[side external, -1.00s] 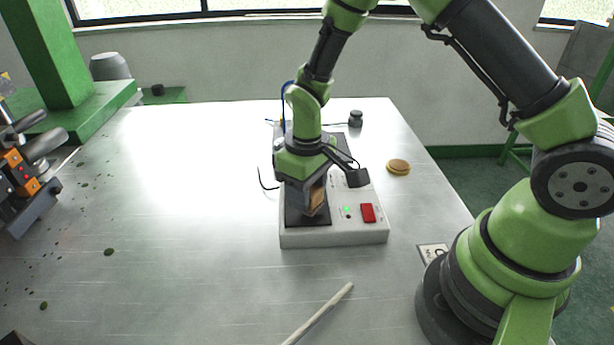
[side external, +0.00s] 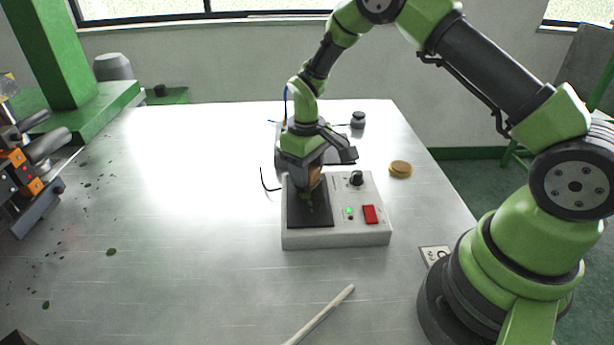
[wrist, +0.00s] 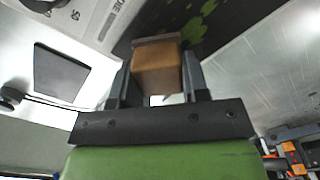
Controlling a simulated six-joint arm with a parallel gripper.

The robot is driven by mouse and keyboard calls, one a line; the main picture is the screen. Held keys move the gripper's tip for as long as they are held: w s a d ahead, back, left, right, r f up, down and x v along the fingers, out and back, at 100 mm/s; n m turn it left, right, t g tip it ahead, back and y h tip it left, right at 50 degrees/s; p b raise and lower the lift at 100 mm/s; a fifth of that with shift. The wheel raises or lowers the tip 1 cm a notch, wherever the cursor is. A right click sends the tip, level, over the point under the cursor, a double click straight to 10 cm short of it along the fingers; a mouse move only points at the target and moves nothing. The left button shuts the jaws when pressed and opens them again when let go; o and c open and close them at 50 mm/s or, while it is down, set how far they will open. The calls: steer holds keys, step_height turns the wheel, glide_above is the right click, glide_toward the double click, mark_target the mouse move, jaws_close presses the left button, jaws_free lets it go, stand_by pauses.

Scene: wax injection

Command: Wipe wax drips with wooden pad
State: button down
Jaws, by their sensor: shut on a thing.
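My gripper (side external: 308,188) is shut on the wooden pad (side external: 315,177), a small brown block that also shows between the fingers in the wrist view (wrist: 157,70). They are over the back part of the dark plate (side external: 312,215) on the white unit; I cannot tell whether the pad touches it. Green wax drips (side external: 308,204) lie on the plate just in front of the pad. In the wrist view, green wax (wrist: 200,25) shows on the dark surface beyond the pad. The gripper hides the plate's back part.
The white unit (side external: 338,238) has a black knob, a green light and a red switch. A round tan disc (side external: 400,169) lies to its right, a dark weight (side external: 358,119) behind. A pale stick (side external: 320,315) lies in front. The table's left middle is clear; green spots (side external: 111,252) lie farther left.

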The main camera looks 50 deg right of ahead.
mark_target(309, 212)
steer(key=shift+s+a, duration=2.85)
steer(key=shift+s, duration=0.05)
steer(key=shift+s+a+r, duration=0.1)
steer(key=shift+a+r, duration=0.05)
step_height(309, 212, up, 8)
